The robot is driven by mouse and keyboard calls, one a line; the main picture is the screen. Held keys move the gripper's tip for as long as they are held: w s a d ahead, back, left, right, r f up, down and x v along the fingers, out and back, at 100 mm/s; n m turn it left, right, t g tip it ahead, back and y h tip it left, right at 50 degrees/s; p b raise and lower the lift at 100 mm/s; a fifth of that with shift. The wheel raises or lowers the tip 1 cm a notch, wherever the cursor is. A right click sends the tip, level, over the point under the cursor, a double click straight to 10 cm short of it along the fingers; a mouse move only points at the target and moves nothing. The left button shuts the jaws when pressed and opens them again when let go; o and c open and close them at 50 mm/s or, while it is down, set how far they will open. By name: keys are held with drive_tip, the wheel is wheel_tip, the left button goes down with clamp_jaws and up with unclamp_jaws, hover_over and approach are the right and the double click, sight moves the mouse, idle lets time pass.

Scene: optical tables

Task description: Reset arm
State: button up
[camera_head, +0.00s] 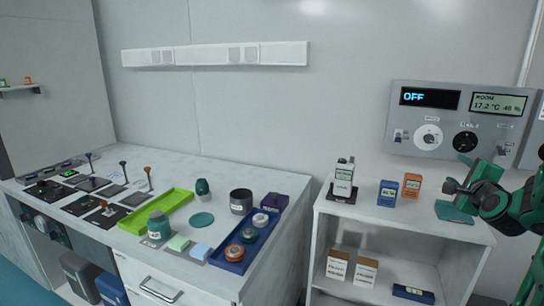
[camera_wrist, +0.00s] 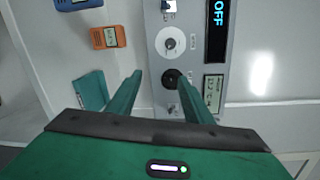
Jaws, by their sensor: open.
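My arm is green and black and reaches in from the right edge in the head view. My gripper (camera_head: 460,188) is at its end, above the right part of the shelf unit's top and in front of the wall panel. In the wrist view my gripper (camera_wrist: 157,92) has its two green fingers apart with nothing between them. The wall control panel (camera_wrist: 165,70) lies beyond the fingers, with a white dial (camera_wrist: 170,42) and a black dial (camera_wrist: 172,77). Its display (camera_head: 430,98) reads OFF in the head view.
A white shelf unit (camera_head: 337,222) carries a handheld meter on a dark stand (camera_head: 343,180), a blue device (camera_head: 388,193), an orange device (camera_head: 411,186) and a green pad (camera_head: 453,212). The left bench holds a green tray (camera_head: 155,212), a blue tray (camera_head: 232,266) and several containers.

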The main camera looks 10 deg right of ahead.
drive_tip(key=s+a+f+n+g+y, duration=0.5)
drive_tip(key=s+a+f+n+g, duration=0.1)
drive_tip(key=a+f+n, duration=0.45)
drive_tip(key=s+a+f+n+g+y, duration=0.1)
drive_tip(key=s+a+n+g, duration=0.3)
drive_tip(key=s, duration=0.7)
drive_tip(key=s+a+f+n+g+y, duration=0.2)
drive_tip(key=s+a+n+g, duration=0.3)
drive_tip(key=s, duration=0.6)
drive_tip(key=a, duration=0.2)
drive_tip(key=shift+s+a, duration=0.3)
drive_tip(key=shift+s, duration=0.1)
drive_tip(key=shift+w+f, duration=0.15)
drive_tip(key=shift+w+f, duration=0.2)
drive_tip(key=shift+w, duration=0.3)
